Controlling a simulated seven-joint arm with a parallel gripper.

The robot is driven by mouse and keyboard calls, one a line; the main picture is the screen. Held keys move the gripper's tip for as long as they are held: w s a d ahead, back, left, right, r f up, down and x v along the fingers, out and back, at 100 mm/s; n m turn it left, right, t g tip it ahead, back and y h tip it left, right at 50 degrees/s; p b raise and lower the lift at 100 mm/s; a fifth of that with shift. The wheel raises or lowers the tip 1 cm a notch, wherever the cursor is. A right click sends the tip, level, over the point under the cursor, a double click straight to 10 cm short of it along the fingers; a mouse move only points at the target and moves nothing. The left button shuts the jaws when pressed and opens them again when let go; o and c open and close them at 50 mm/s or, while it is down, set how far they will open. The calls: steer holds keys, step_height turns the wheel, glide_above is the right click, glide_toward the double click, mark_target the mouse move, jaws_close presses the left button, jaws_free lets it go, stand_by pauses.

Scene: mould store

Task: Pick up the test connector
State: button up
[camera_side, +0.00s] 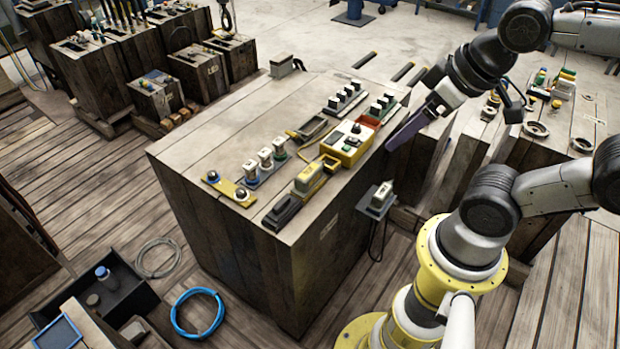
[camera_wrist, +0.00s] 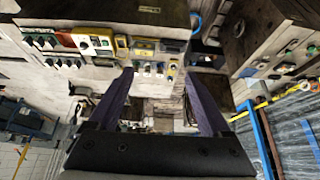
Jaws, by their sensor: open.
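I cannot tell for certain which piece is the test connector. One candidate is a pale block-shaped connector (camera_side: 308,178) in a yellow holder near the front right edge of the wooden block top. Another is a grey, pale-topped connector (camera_side: 380,196) on a small bracket at the block's right side, with a dark cable hanging below. My gripper (camera_side: 395,143) is beside the block's right edge, behind both candidates and apart from them. In the wrist view, the two purple fingers of my gripper (camera_wrist: 159,74) are spread with nothing between them.
The large wooden block (camera_side: 215,140) carries a yellow control box (camera_side: 346,152), a row of white-topped switches (camera_side: 265,159) and a yellow plate (camera_side: 229,188) with dark knobs. The block's left top is clear. Blue hose (camera_side: 198,314) lies on the floor.

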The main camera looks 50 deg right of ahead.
steer(key=w+d+r+n+h, duration=0.1)
steer(key=w+d+r+n, duration=0.15)
steer(key=w+n, duration=0.3)
steer(key=n+g+h, duration=0.3)
steer(key=n+g, duration=0.1)
steer(key=n, duration=0.7)
glide_above(309, 171)
steer(key=s+a, duration=0.1)
steer(key=a, duration=0.2)
step_height(309, 171, down, 9)
steer(key=shift+n+g, duration=0.75)
steer(key=shift+g, duration=0.05)
steer(key=a+x, duration=0.1)
steer(key=x, duration=0.6)
steer(key=a+f+x, duration=0.1)
steer(key=a+x, duration=0.1)
steer(key=x, duration=0.5)
steer(key=w+a+x, duration=0.1)
steer(key=x, duration=0.7)
steer(key=shift+a+f, duration=0.15)
steer(key=shift+f, duration=0.15)
